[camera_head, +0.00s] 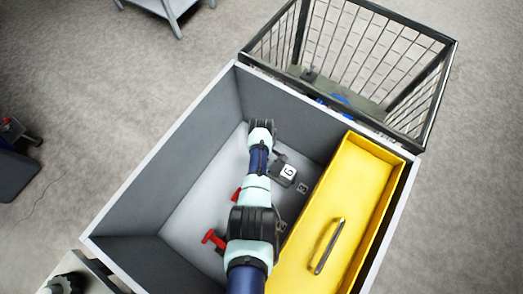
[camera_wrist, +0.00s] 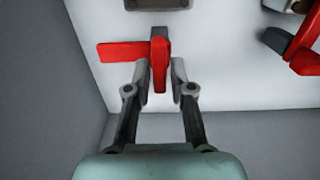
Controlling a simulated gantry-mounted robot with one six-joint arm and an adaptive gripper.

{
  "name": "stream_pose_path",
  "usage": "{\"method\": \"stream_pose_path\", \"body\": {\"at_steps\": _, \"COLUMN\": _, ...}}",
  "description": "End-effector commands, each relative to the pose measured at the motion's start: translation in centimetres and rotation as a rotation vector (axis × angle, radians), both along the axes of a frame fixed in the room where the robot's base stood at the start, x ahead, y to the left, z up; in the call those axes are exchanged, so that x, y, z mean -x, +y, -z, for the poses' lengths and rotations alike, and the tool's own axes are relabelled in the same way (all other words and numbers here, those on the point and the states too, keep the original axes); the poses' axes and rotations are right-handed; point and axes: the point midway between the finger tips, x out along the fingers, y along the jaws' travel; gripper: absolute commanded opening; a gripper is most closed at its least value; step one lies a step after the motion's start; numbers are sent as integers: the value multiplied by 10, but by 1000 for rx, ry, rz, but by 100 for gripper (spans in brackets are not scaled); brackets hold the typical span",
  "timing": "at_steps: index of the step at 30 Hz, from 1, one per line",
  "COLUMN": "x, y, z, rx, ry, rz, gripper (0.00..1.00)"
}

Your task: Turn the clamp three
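In the wrist view, a red clamp handle (camera_wrist: 159,78) stands out from the pale box floor, with a flat red arm (camera_wrist: 122,51) reaching left from its base. My gripper (camera_wrist: 159,72) is open with one finger on each side of the handle, which sits between the fingertips with what look like narrow gaps. A second red clamp (camera_wrist: 304,56) with a dark tip shows at the right edge, partly cut off. In the head view, red clamp parts (camera_head: 213,238) show left of my arm, and my gripper is hidden.
A grey box (camera_head: 180,140) with high walls surrounds the clamps. A yellow tray (camera_head: 370,180) with a metal handle (camera_head: 326,246) fills its right side. A wire basket (camera_head: 370,50) adjoins the far edge. A dark block (camera_head: 277,178) with a white label lies right of my arm.

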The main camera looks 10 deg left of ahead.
Motion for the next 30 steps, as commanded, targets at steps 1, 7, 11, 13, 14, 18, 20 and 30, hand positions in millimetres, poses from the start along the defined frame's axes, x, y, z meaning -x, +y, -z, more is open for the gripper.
{"method": "stream_pose_path", "body": {"at_steps": 1, "x": 0, "y": 0, "z": 0, "rx": 0, "ry": 0, "rz": 0, "gripper": 36}}
{"method": "stream_pose_path", "body": {"at_steps": 7, "x": 0, "y": 0, "z": 0, "rx": -1, "ry": 0, "rz": 2, "gripper": 40}}
{"method": "stream_pose_path", "body": {"at_steps": 11, "x": -1, "y": 0, "z": -1, "rx": -1, "ry": -1, "rz": 2, "gripper": 40}}
{"method": "stream_pose_path", "body": {"at_steps": 13, "x": -1, "y": 0, "z": -5, "rx": -1, "ry": -1, "rz": 2, "gripper": 40}}
{"method": "stream_pose_path", "body": {"at_steps": 14, "x": -1, "y": 0, "z": -7, "rx": -1, "ry": -1, "rz": 2, "gripper": 40}}
{"method": "stream_pose_path", "body": {"at_steps": 18, "x": -1, "y": 0, "z": -28, "rx": -1, "ry": -4, "rz": 2, "gripper": 40}}
{"method": "stream_pose_path", "body": {"at_steps": 20, "x": -2, "y": 0, "z": -43, "rx": -1, "ry": -6, "rz": 2, "gripper": 40}}
{"method": "stream_pose_path", "body": {"at_steps": 30, "x": -1, "y": 0, "z": -113, "rx": 0, "ry": -2, "rz": 1, "gripper": 40}}
